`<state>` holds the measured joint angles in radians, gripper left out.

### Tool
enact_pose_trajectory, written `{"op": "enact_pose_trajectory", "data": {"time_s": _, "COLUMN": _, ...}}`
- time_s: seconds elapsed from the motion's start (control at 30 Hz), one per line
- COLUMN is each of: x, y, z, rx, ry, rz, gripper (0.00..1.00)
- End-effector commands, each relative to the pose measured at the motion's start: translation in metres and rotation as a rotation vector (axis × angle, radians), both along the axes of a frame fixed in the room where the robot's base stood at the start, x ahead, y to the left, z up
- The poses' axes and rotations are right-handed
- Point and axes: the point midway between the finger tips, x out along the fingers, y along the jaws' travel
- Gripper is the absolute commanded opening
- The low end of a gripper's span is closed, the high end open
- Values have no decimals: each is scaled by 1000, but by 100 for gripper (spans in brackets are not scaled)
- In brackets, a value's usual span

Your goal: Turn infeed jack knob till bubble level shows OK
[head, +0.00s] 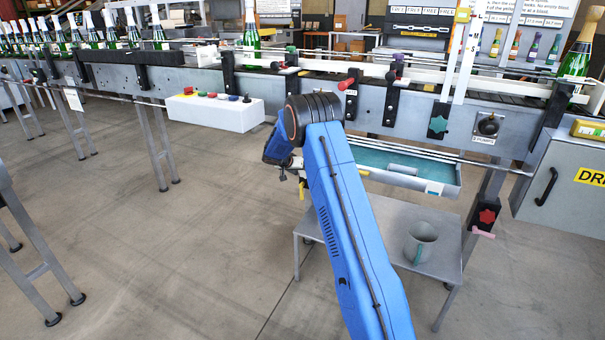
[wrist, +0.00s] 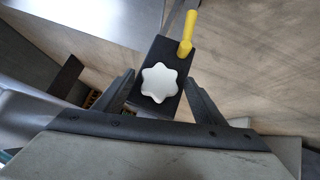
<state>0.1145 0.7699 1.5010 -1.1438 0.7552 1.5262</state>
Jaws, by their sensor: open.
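A white star-shaped knob (wrist: 159,83) on a black block (wrist: 152,55) lies between the two fingers of my gripper (wrist: 158,76) in the wrist view. The fingers are open, one on each side of the block, with a gap around the knob. A yellow handle (wrist: 187,32) sticks out from the block's far end. In the head view my gripper (head: 284,174) is left of my blue arm, below the conveyor, and the white knob is hidden. A yellow-framed piece (head: 589,130), perhaps the bubble level, lies on the grey cabinet at right; its reading is too small to tell.
A red star knob (head: 487,217) with a pink handle sits on the right leg. A teal star knob (head: 438,126) is on the conveyor side. A white button box (head: 215,112) hangs at left.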

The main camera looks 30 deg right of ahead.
Motion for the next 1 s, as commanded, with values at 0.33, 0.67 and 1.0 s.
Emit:
{"op": "enact_pose_trajectory", "data": {"time_s": 0.33, "x": 0, "y": -1, "z": -1, "rx": 0, "ry": 0, "rz": 0, "gripper": 47}}
{"op": "enact_pose_trajectory", "data": {"time_s": 0.67, "x": 0, "y": -1, "z": -1, "rx": -6, "ry": 7, "rz": -1, "gripper": 23}}
{"op": "enact_pose_trajectory", "data": {"time_s": 1.0, "x": 3, "y": 1, "z": -2, "rx": -95, "ry": 120, "rz": 0, "gripper": 23}}
